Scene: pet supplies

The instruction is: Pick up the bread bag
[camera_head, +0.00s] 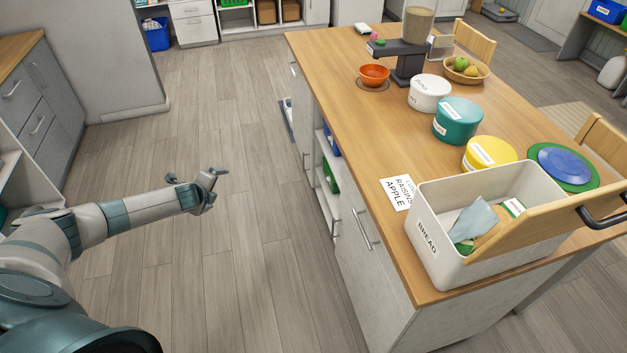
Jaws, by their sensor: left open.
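The bread bag (474,221) is inside a white box (434,251) labelled BREAD at the near right of the wooden-topped island. Its pale blue upper part shows, with tan and green parts beside it; its lower part is hidden by the box wall and a wooden lid (540,222). My left gripper (197,177) is open and empty, over the floor left of the island, well apart from the box. My right gripper is not in view.
The wooden lid is tilted along the box's near right side. Yellow (489,153), teal (457,121) and white (430,92) canisters stand behind the box. A blue-and-green plate stack (563,166) is to its right. A note card (397,193) lies left of the box. The floor left of the island is clear.

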